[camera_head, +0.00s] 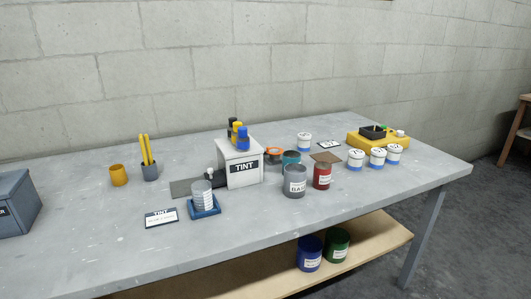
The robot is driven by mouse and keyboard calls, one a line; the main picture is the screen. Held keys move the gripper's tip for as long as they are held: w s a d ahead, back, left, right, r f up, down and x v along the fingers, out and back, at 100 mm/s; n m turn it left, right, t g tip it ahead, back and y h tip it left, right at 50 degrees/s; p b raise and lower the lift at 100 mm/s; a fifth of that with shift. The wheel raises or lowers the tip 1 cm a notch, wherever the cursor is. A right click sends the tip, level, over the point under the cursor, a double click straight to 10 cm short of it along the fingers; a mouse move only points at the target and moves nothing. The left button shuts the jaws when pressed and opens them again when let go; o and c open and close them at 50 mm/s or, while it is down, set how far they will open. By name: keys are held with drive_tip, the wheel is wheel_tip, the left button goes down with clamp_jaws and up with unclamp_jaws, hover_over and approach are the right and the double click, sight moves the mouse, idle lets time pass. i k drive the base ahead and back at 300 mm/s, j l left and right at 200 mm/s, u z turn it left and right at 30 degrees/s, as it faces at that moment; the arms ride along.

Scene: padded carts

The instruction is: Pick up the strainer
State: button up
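No thing in the head view is plainly marked as the strainer. A small orange item (273,152) with a dark middle, to the right of the white TINT box (240,172), may be the strainer; it is too small to be sure. It lies on the grey table (110,235), partly hidden behind the teal can (291,160). The grey BASE can (294,184) stands in front of the teal can. My gripper is not in view.
A red can (322,178) stands right of the BASE can. Several white tubs (355,160) and a yellow tray (370,145) are at the right. A clear cup (201,193) stands on a blue base (205,213). The table's front left is mostly clear.

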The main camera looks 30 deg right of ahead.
sight(274, 152)
drive_tip(key=l+u, duration=0.15)
drive_tip(key=l, duration=0.35)
drive_tip(key=k+l+u, duration=0.15)
drive_tip(key=l, duration=0.85)
drive_tip(key=k+l, duration=0.15)
drive_tip(key=l, duration=0.4)
drive_tip(key=l+u, duration=0.1)
drive_tip(key=l, duration=0.4)
drive_tip(key=k+l, duration=0.1)
drive_tip(key=l, duration=0.45)
drive_tip(key=i+l, duration=0.15)
drive_tip(key=l, duration=0.2)
drive_tip(key=i+l, duration=0.15)
drive_tip(key=l, duration=0.2)
drive_tip(key=i, duration=1.05)
